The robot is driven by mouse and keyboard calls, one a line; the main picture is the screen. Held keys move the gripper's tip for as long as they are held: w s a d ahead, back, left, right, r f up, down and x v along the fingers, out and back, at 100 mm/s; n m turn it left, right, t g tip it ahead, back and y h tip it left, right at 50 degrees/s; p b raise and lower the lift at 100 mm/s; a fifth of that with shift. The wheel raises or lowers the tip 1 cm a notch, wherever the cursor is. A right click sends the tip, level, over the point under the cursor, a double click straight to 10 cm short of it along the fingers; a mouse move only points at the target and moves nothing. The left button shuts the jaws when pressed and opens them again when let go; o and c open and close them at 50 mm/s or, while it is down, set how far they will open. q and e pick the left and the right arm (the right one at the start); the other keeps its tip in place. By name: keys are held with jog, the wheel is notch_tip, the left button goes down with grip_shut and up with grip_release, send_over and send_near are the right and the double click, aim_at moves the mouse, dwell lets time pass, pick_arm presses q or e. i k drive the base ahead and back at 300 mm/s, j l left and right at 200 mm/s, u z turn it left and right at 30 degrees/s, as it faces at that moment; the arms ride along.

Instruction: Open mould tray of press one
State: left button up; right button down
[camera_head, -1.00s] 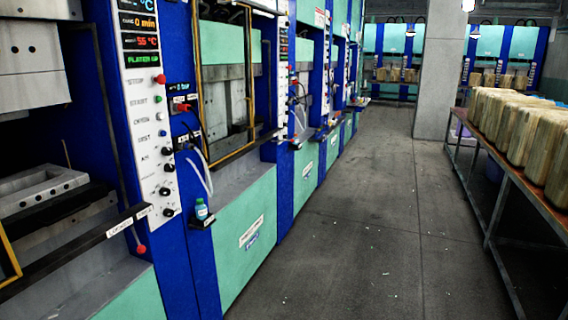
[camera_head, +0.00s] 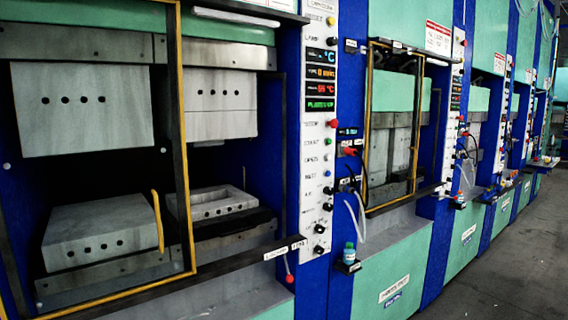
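The nearest press (camera_head: 285,120) fills the left of the head view; no label naming it press one is readable. Inside it, a grey mould block with a hollow top (camera_head: 213,208) sits on a dark plate at the lower right. A second lower block with a row of holes (camera_head: 95,243) sits to its left, behind the yellow-edged door frame (camera_head: 181,130). A curved yellow handle (camera_head: 158,222) stands on that frame. Upper mould blocks (camera_head: 82,125) hang above, with a clear gap below. Neither of my grippers is in view.
A white control panel (camera_head: 318,160) with lit displays and knobs is right of the press. A dark bar (camera_head: 215,272) crosses the front below the opening. A small blue bottle (camera_head: 349,253) stands on a ledge. More presses (camera_head: 398,130) line up rightward; grey floor (camera_head: 500,280) is clear at lower right.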

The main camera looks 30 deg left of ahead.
aim_at(222, 211)
jog(key=u, duration=2.05)
jog(key=l+z, duration=0.15)
jog(key=l, duration=0.15)
jog(key=i+l+z, duration=0.15)
jog(key=l, duration=0.1)
